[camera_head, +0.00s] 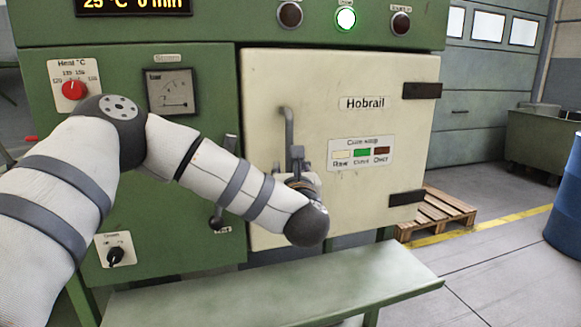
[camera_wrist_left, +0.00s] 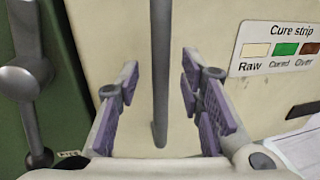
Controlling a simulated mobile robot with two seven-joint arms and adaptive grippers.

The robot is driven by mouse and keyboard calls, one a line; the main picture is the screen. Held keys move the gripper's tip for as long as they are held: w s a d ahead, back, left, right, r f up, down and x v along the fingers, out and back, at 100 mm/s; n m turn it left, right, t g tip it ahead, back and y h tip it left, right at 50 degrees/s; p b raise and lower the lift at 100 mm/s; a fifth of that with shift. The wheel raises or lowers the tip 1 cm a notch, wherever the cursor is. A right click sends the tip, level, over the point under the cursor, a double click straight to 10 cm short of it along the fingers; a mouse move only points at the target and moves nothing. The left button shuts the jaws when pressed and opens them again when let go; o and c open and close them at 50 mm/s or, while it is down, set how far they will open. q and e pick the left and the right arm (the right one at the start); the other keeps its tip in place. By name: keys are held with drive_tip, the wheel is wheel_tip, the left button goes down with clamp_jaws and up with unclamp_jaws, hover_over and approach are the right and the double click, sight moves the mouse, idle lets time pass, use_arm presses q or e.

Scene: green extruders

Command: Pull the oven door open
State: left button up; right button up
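The oven door (camera_head: 300,85) is a cream panel marked "Hobrail" on the green machine, with dark hinges on its right side. It looks closed or nearly so. Its handle (camera_head: 289,125) is a grey vertical bar near the door's left edge. My left gripper (camera_head: 296,165) is at the lower part of the handle, partly hidden by my wrist in the head view. In the left wrist view, its purple-padded fingers (camera_wrist_left: 162,105) are open, one on each side of the handle bar (camera_wrist_left: 160,70), with a gap on both sides. My right gripper is not in view.
A grey lever (camera_head: 224,185) stands left of the door; it also shows in the left wrist view (camera_wrist_left: 30,95). A green bench-like shelf (camera_head: 270,290) juts out below. A pallet (camera_head: 440,210) and a blue barrel (camera_head: 566,205) stand at the right, with open floor before them.

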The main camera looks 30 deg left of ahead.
use_arm(q)
drive_tip(key=shift+x, duration=1.3)
clamp_jaws()
